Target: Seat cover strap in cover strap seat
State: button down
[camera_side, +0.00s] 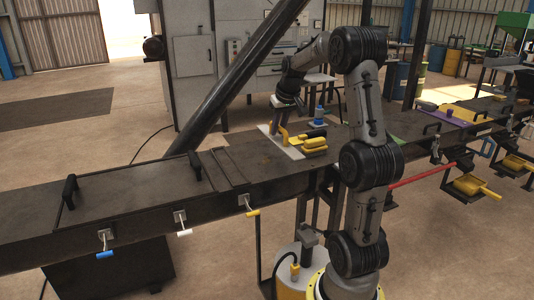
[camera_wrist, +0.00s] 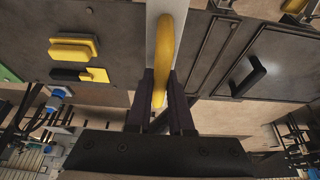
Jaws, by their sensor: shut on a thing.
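My gripper (camera_wrist: 160,82) is shut on a curved yellow piece (camera_wrist: 166,45), which I take to be the cover strap. Its bar runs away from the fingers in the wrist view. In the side view my gripper (camera_side: 281,112) points down over the bench, with the yellow piece (camera_side: 283,134) below it. A pale plate (camera_wrist: 151,25) lies behind the piece; it also shows in the side view (camera_side: 291,152). I cannot tell whether piece and plate touch. The cover strap seat is not clearly identifiable.
A blue-topped object (camera_side: 320,114) stands behind. A flat cover with black handles (camera_side: 130,195) fills the bench's left. A dark diagonal beam (camera_side: 235,75) rises behind the bench.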

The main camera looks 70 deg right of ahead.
jog(key=w+d+f, duration=0.1)
jog(key=d, duration=0.1)
jog(key=w+d+f, duration=0.1)
jog(key=w+d, duration=0.1)
jog(key=w+d+f, duration=0.2)
jog(key=d, duration=0.1)
jog(key=shift+w, duration=0.2)
jog(key=d+f, duration=0.1)
jog(key=w+d+f, duration=0.2)
jog(key=f, duration=0.1)
jog(key=shift+w+f, duration=0.1)
jog(key=shift+w, duration=0.05)
jog(key=shift+w+d+f, duration=0.15)
jog(key=shift+d+f, duration=0.15)
jog(key=x, duration=0.3)
jog(key=shift+a+f, duration=0.1)
jog(key=shift+f, duration=0.35)
jog(key=shift+f, duration=0.25)
jog(key=c, duration=0.8)
grip_release()
